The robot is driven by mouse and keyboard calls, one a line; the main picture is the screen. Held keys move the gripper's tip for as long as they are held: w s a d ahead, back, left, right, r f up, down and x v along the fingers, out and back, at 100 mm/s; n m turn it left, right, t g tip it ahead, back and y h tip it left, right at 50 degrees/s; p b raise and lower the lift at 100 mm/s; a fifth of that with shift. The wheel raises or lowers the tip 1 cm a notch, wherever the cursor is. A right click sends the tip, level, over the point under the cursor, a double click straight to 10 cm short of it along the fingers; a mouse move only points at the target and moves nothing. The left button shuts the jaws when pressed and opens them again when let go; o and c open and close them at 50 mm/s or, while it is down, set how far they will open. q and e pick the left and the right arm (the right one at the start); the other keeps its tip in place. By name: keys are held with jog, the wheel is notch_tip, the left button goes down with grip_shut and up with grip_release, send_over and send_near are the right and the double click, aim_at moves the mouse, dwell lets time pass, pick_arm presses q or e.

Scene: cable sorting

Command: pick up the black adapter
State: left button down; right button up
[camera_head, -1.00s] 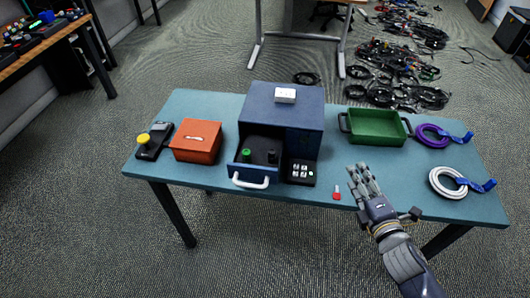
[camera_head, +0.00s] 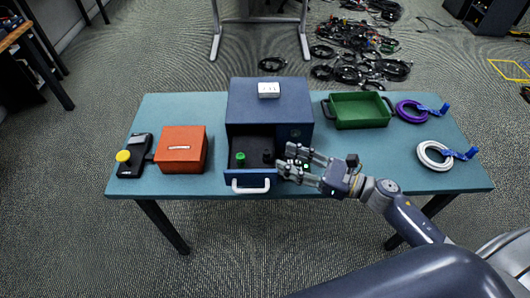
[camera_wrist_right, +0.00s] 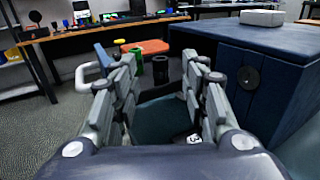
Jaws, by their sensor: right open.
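The black adapter (camera_head: 267,156) stands upright in the open drawer (camera_head: 234,179) of the blue cabinet, beside a green-topped piece (camera_head: 240,158). My right gripper (camera_head: 284,161) is open and empty, its fingers pointing left at the drawer's right side, close to the adapter. In the right wrist view the adapter (camera_wrist_right: 162,66) shows ahead between the two spread fingers, apart from them. The green piece (camera_wrist_right: 137,64) shows left of it. My left gripper is not in view.
The blue cabinet (camera_head: 270,103) rises behind the drawer, whose white handle (camera_head: 251,186) faces front. A small black keypad (camera_head: 305,166) is partly hidden by my right fingers. An orange box (camera_head: 181,150) stands left; a green tray (camera_head: 359,111) and coiled cables (camera_head: 431,154) lie right.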

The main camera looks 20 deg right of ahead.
aim_at(268, 152)
jog(key=shift+x, duration=0.8)
jog(key=p+x, duration=0.1)
jog(key=x, duration=0.4)
jog(key=shift+w+a, duration=0.2)
jog(key=shift+w, duration=0.05)
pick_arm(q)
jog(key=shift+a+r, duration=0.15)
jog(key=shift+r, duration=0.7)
pick_arm(e)
jog(key=shift+c, duration=0.6)
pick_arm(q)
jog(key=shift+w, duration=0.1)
pick_arm(e)
grip_shut()
